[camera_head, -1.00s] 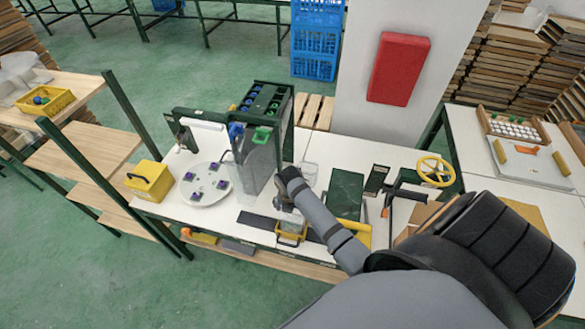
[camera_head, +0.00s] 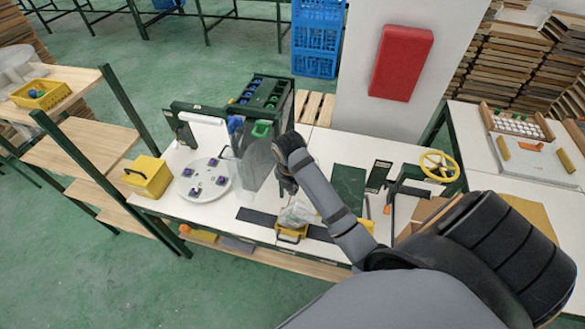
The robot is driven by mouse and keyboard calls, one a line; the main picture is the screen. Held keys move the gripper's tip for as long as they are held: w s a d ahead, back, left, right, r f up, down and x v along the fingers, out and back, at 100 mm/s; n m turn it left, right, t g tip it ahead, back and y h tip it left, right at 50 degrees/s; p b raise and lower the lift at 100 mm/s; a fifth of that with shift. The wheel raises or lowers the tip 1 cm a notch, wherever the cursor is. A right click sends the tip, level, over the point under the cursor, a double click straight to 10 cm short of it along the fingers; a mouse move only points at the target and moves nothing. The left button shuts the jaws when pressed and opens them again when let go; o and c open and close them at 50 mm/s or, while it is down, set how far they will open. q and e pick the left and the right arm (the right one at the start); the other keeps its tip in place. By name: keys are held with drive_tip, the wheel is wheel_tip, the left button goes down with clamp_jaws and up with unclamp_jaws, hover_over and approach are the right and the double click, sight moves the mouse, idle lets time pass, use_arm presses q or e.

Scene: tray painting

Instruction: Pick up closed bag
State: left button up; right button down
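My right gripper (camera_head: 287,187) is above the middle of the white worktable, in front of the dark dispenser frame. Its fingers are small and dark here, so I cannot tell whether they are open or shut. A crumpled clear plastic bag (camera_head: 297,214) sits at the small yellow holder (camera_head: 292,234) near the table's front edge, just below the gripper in the picture. Part of the bag is behind my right forearm. Whether its mouth is closed, and whether the gripper touches it, is unclear. My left gripper is not in view.
Left on the table (camera_head: 172,207) are a white round plate (camera_head: 213,193) with purple pieces and a yellow box (camera_head: 148,176). The dispenser frame (camera_head: 288,112) with a translucent grey chute (camera_head: 262,165) stands behind. A green board (camera_head: 348,187) and yellow handwheel (camera_head: 439,166) are to the right.

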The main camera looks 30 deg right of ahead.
drive_tip(key=c, duration=2)
unclamp_jaws()
drive_tip(key=shift+c, duration=0.2)
drive_tip(key=o, duration=1.6)
